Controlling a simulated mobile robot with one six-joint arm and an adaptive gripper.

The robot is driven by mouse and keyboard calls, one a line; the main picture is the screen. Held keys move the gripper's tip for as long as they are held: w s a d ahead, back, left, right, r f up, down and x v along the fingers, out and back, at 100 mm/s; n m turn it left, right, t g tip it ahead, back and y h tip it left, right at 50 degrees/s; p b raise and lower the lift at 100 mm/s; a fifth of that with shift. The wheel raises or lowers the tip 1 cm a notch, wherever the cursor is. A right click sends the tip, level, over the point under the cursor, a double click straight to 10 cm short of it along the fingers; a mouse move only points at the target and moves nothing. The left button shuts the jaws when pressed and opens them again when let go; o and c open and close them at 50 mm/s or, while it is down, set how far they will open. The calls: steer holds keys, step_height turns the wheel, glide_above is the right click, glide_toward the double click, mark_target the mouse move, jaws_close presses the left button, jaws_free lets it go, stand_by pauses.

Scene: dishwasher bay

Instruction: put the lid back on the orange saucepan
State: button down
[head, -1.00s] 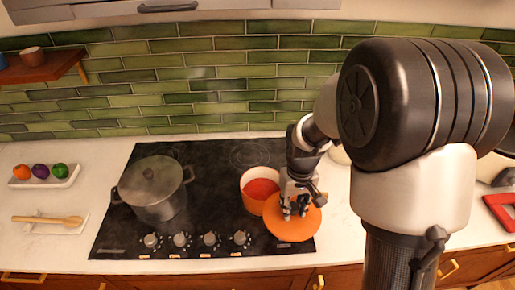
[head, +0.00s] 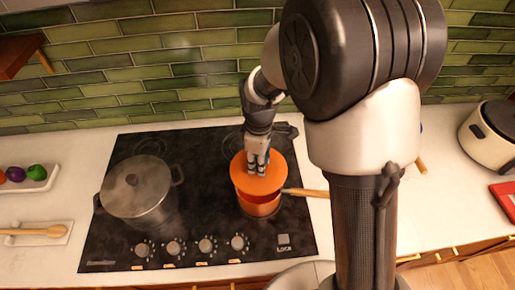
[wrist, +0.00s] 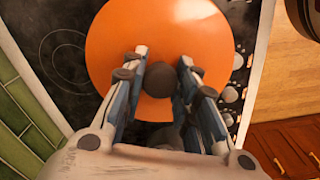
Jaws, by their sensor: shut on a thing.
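The orange lid (head: 270,182) is in my gripper (head: 257,172), over the orange saucepan (head: 260,209) on the right of the hob. The lid covers most of the pan's mouth. Part of the pan's wall shows below its front edge. I cannot tell whether lid and rim touch. The pan's wooden handle (head: 308,192) points right. In the wrist view, the lid (wrist: 160,30) fills the upper middle, and my gripper's fingers (wrist: 164,60) are on either side of its dark knob (wrist: 158,80). The lid hides the pan there.
A grey lidded pot (head: 137,190) stands on the left of the black hob (head: 205,180). Knobs line the hob's front edge. A white rice cooker (head: 490,140) and a red item (head: 505,198) are at the right. A spoon on a rest (head: 38,232) lies left.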

steer(key=shift+w+f, duration=0.1)
steer(key=shift+f, duration=0.05)
steer(key=shift+s+f+b, duration=0.35)
steer(key=shift+s+b, duration=0.1)
steer(key=shift+f, duration=0.3)
steer(key=shift+w+f+b, duration=0.15)
steer(key=shift+f+b, duration=0.75)
steer(key=shift+f, duration=0.05)
steer(key=shift+f+b, duration=0.95)
steer(key=shift+f, duration=0.4)
steer(key=shift+f, duration=0.15)
steer(key=c, duration=1.2)
jaws_free()
steer(key=shift+o, duration=0.6)
